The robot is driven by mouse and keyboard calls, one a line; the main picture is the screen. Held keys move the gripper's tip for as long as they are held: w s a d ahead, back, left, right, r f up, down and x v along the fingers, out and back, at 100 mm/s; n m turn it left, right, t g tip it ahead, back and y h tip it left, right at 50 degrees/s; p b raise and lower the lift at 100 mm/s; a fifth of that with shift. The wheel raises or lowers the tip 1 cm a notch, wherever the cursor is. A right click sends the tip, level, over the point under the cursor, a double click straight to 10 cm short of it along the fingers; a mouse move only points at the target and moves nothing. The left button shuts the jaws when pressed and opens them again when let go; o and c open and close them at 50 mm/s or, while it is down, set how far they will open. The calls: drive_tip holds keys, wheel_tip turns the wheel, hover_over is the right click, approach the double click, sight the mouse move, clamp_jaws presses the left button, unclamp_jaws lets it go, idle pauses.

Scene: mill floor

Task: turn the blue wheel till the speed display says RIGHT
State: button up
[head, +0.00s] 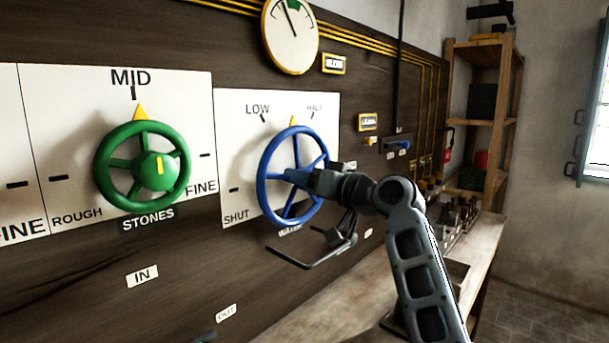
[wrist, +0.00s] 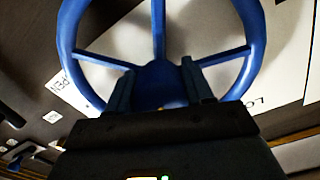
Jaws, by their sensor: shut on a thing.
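The blue wheel (head: 264,178) stands on a white plate marked LOW, HALF and SHUT. Its yellow pointer (head: 293,120) is at the top, between LOW and HALF. My gripper (head: 308,180) is shut on the wheel's hub. In the wrist view, the fingers (wrist: 157,88) lie on either side of the hub of the blue wheel (wrist: 158,45). A round gauge (head: 291,37) above has its needle left of a green patch. The small framed display (head: 334,64) beside it is too small to read. My arm hides the plate's lower right.
A green wheel (head: 117,138) marked STONES is to the left, with its pointer at MID. A bench (head: 470,250) with small items runs along the wall at right, below wooden shelves (head: 483,122). Small levers and pipes lie right of the blue wheel.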

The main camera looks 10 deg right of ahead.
drive_tip(key=m+p, duration=0.2)
drive_tip(key=m, duration=0.1)
drive_tip(key=shift+r+m, duration=0.1)
drive_tip(key=shift+m, duration=0.2)
drive_tip(key=shift+m+p, duration=0.8)
drive_tip(key=shift+m, duration=0.7)
drive_tip(key=o, duration=1)
drive_tip(key=shift+b+v, duration=0.75)
drive_tip(key=shift+v, duration=3.15)
